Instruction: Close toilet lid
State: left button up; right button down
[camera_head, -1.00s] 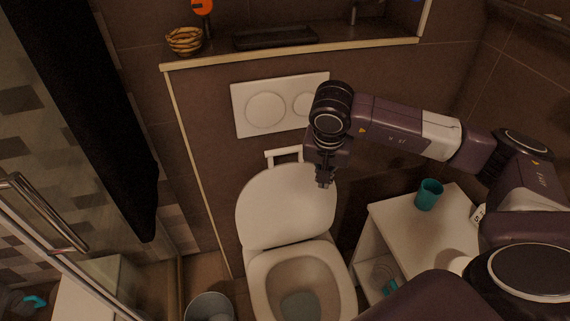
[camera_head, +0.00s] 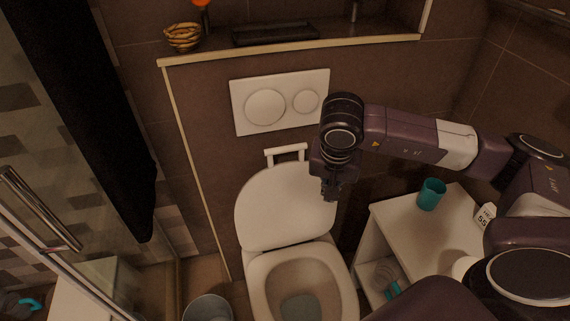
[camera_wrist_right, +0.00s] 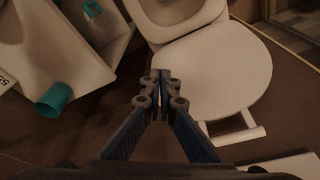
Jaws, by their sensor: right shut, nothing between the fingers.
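The white toilet lid (camera_head: 284,207) stands raised, leaning back towards the brown wall. Below it is the open toilet seat and bowl (camera_head: 255,284). My right gripper (camera_head: 331,194) is shut and empty at the right edge of the lid in the head view. In the right wrist view the shut fingertips (camera_wrist_right: 164,76) show in front of the left edge of the lid (camera_wrist_right: 222,75). I cannot tell whether they touch it. The toilet seat (camera_wrist_right: 172,30) shows at the top of that view. My left gripper is not in view.
A white cabinet (camera_head: 395,222) with a teal cup (camera_head: 431,195) on top stands right of the toilet. A grey bin (camera_head: 208,308) stands at the left. A white flush plate (camera_head: 280,101) is on the wall, below a ledge with a striped bowl (camera_head: 183,38).

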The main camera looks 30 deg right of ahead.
pick_arm(q)
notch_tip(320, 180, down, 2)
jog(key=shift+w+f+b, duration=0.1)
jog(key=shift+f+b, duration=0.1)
jog(key=shift+b, duration=0.9)
pick_arm(e)
jog(key=s, duration=0.1)
jog(key=s+f, duration=0.1)
jog(key=s, duration=0.1)
jog(key=shift+a+f, duration=0.2)
jog(key=shift+a, duration=0.2)
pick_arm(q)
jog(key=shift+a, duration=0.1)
